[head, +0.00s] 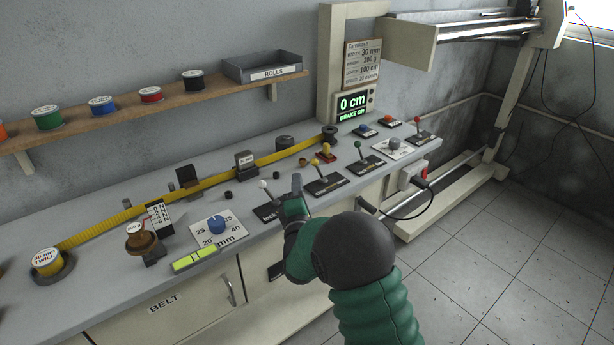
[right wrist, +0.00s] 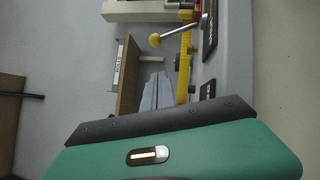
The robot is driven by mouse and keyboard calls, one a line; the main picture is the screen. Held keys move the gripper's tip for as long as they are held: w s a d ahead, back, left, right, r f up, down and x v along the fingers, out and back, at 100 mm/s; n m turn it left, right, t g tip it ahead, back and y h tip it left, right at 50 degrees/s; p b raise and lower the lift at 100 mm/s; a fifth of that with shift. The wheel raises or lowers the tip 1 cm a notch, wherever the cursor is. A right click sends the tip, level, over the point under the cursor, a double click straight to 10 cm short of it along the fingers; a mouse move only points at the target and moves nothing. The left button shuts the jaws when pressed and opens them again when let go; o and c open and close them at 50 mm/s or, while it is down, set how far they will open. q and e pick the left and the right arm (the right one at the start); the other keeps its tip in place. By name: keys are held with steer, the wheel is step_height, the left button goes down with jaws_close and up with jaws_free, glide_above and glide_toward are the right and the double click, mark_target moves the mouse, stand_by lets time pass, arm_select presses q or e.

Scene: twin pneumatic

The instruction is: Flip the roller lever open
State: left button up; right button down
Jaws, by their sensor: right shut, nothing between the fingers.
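Several levers stand in a row on the grey bench. I cannot read which one is labelled roller. A white-knobbed lever (head: 263,186) leans left on a dark plate partly hidden by my right gripper. A yellow-knobbed lever (head: 315,163) stands to its right on a black plate, and its knob and metal rod show in the right wrist view (right wrist: 155,41). My right gripper (head: 296,187) is shut and empty, between the white-knobbed and yellow-knobbed levers, with no clear contact. My left gripper is out of view.
A yellow belt (head: 215,178) runs along the back of the bench. A blue dial (head: 216,224) and green level gauge (head: 194,258) are left of the gripper. A display (head: 352,105) reads 0 cm, BRAKE ON. A red-knobbed lever (head: 417,121) stands at the far right.

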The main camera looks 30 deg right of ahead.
mark_target(318, 168)
steer(key=d, duration=0.4)
steer(key=shift+w+d+r, duration=0.35)
steer(key=shift+d, duration=0.05)
steer(key=shift+a+r, duration=0.15)
steer(key=shift+a, duration=0.2)
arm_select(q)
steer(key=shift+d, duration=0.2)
arm_select(e)
steer(key=shift+r, duration=0.1)
